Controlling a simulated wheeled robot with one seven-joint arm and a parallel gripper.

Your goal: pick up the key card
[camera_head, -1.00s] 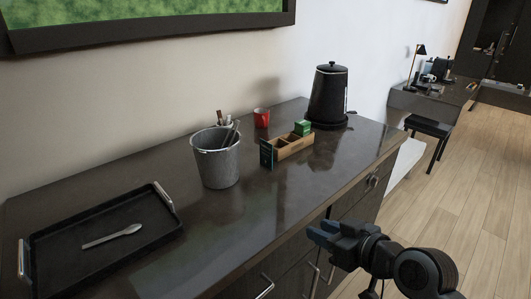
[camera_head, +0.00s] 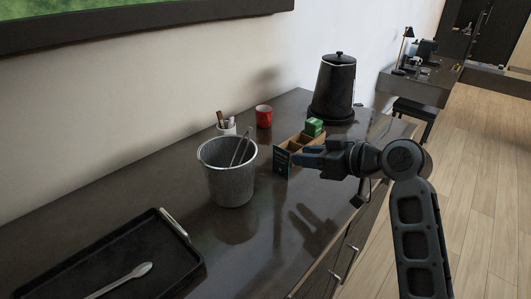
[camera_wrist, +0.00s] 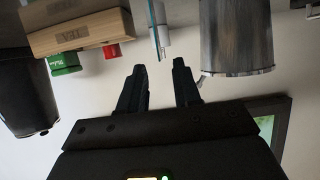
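My gripper (camera_head: 304,155) is to the right of the card in the head view, in front of the tea box. In the wrist view its two fingers (camera_wrist: 159,72) are apart with nothing between them.
A grey metal bucket (camera_head: 229,178) stands left of the card. A white cup with sticks (camera_head: 227,129), a red cup (camera_head: 264,117) and a black kettle (camera_head: 334,92) stand behind. A black tray (camera_head: 92,268) with a spoon is front left.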

